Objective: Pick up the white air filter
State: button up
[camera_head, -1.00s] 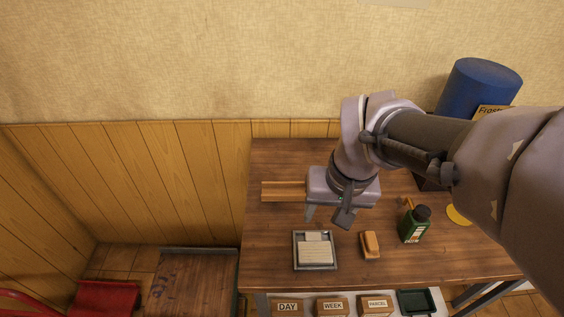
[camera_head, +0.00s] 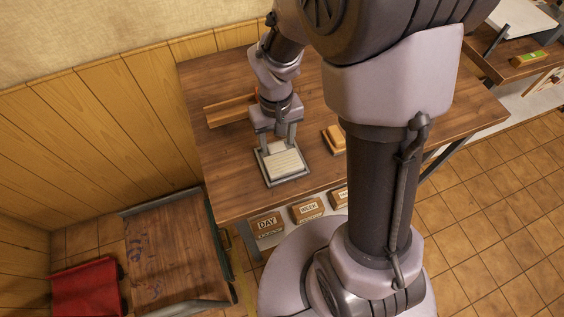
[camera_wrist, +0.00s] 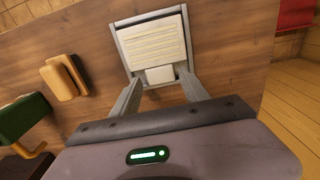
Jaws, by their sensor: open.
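The white air filter (camera_head: 284,164) is a pale ribbed slab lying in a grey square tray (camera_head: 268,182) on the brown wooden table. In the wrist view the filter (camera_wrist: 154,42) shows its ridges, with a smaller plain white block (camera_wrist: 160,75) at its near edge inside the tray (camera_wrist: 119,45). My gripper (camera_head: 280,148) is open and empty, pointing down over the back part of the tray. In the wrist view its two fingers (camera_wrist: 160,90) stand apart on either side of the tray's near end. I cannot tell whether they touch the tray.
A wooden rail (camera_head: 230,110) is behind my gripper. Boxes labelled DAY (camera_head: 266,224) and WEEK (camera_head: 307,209) sit below the table's front edge.

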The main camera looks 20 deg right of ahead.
notch_tip(320, 180, down, 3)
jog(key=shift+r+b, duration=0.1)
jog(key=shift+b, duration=0.25)
jog(key=shift+r, duration=0.1)
jog(key=shift+c, duration=0.6)
grip_shut()
jog(key=shift+r, duration=0.1)
